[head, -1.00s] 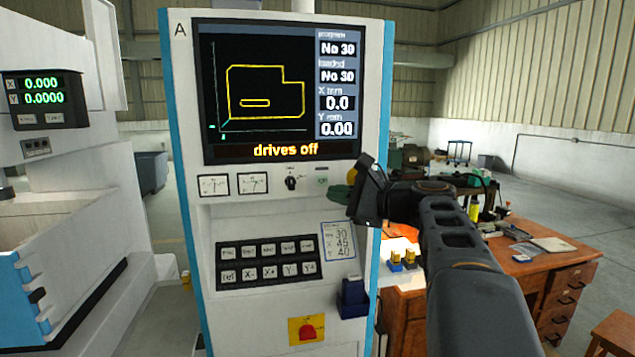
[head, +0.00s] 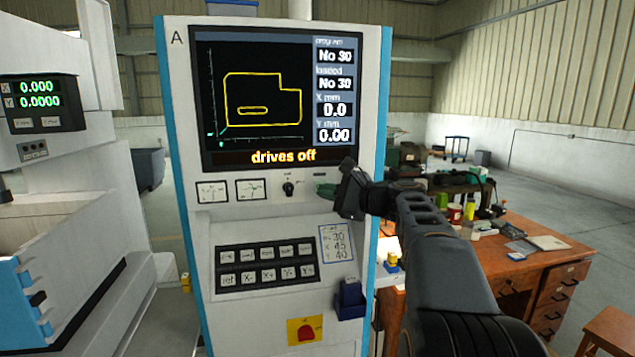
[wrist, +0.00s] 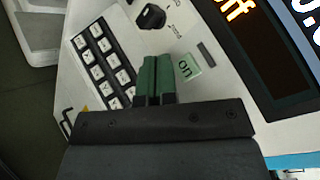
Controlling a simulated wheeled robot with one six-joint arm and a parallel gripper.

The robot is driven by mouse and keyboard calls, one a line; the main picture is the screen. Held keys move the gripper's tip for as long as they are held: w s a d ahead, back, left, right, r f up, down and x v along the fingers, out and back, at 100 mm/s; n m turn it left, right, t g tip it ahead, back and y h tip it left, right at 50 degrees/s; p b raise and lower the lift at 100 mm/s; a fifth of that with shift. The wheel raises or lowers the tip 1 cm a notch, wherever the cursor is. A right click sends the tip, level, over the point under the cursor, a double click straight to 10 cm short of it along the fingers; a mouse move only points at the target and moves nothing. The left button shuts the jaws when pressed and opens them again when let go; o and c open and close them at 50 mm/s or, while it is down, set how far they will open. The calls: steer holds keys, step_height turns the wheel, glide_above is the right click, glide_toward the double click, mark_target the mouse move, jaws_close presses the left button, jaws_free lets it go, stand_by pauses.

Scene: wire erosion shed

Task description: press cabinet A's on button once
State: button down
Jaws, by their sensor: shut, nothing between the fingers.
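Cabinet A (head: 265,225) is a pale panel with blue side edges, marked "A" at the top left. Its screen (head: 255,95) reads "drives off". The pale green on button (wrist: 187,67) is lettered "on" in the wrist view; in the head view my gripper largely hides that spot. My gripper (head: 323,190) is shut and empty, with green fingers in front of the panel. In the wrist view the shut fingers (wrist: 155,62) appear just left of the on button. I cannot tell whether the tips touch the panel.
A black rotary knob (head: 288,188) and two meters lie left of the gripper. A key block (head: 265,265) and a red button on yellow (head: 306,330) are below. A blue holder (head: 350,300) sticks out at lower right. A wooden desk (head: 520,265) stands to the right.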

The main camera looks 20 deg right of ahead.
steer(key=shift+w+d+p, duration=0.2)
steer(key=shift+w+p, duration=0.15)
steer(key=shift+w, duration=0.65)
steer(key=shift+w+d+p, duration=0.15)
steer(key=shift+w+p, duration=0.15)
steer(key=shift+w, duration=0.45)
stand_by(2.1)
steer(key=shift+s, duration=0.15)
steer(key=shift+s+a+b, duration=0.2)
steer(key=shift+s+b, duration=0.3)
steer(key=shift+s, duration=0.2)
steer(key=shift+s+a+b, duration=0.25)
steer(key=shift+s+b, duration=0.4)
steer(key=shift+s, duration=0.55)
steer(key=shift+s+a+b, duration=0.2)
steer(key=shift+s+b, duration=0.45)
steer(key=shift+s, duration=0.55)
